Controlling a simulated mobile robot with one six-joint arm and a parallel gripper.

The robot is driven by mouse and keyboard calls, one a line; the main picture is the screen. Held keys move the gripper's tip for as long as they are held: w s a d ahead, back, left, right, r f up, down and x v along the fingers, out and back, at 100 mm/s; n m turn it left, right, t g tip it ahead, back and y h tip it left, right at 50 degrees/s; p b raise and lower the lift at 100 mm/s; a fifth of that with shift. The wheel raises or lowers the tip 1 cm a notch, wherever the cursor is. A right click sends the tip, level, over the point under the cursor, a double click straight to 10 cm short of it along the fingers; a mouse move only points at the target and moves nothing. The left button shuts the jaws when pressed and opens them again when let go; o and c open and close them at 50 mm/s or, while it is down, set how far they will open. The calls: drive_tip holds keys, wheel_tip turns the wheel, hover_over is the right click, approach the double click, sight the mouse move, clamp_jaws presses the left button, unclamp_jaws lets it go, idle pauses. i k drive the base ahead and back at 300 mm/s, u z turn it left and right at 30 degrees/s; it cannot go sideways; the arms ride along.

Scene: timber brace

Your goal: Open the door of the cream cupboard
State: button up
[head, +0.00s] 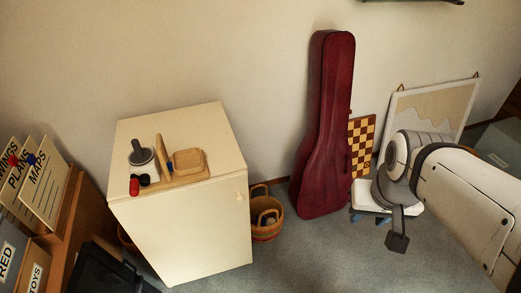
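The cream cupboard (195,240) stands left of the middle in the head view, on the grey carpet by the wall. Its front faces toward me and looks closed. A small pale detail shows near the upper right of its front; I cannot tell if it is a handle. My gripper (397,241) is at the right, at the end of my white arm, pointing down and well apart from the cupboard. Only one dark end piece shows, so its opening cannot be made out.
A red instrument case (323,130) and a chessboard (361,140) lean at the wall. Labelled folders (45,190) are at left.

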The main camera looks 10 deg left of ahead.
sight(189, 232)
drive_tip(key=u, duration=0.05)
drive_tip(key=k, duration=2)
drive_tip(key=u, duration=0.8)
drive_tip(key=i, duration=1.7)
